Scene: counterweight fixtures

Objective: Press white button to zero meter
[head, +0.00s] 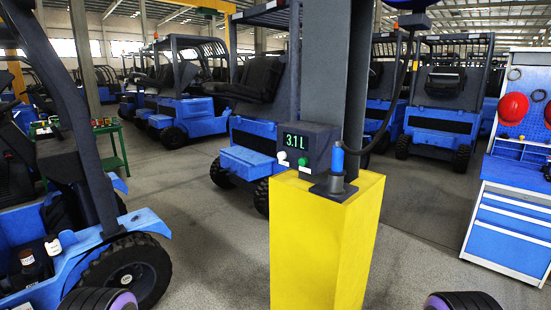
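The meter (308,142) is a dark box on top of a yellow pedestal (318,240), and its green digits read 3.1 L. The white button (282,155) is on the meter's front face at lower left. A green button (303,162) sits to its right, lower on the face. Nothing touches either button. Neither of my grippers shows in the head view; only dark rounded parts with purple, likely of my arms, show at the bottom edge.
A blue-handled nozzle (338,158) stands upright in a dark holder right of the meter, before a grey column (331,65). A blue cart (75,240) with bottles is at left. A blue tool cabinet (512,215) is at right. Floor around the pedestal is clear.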

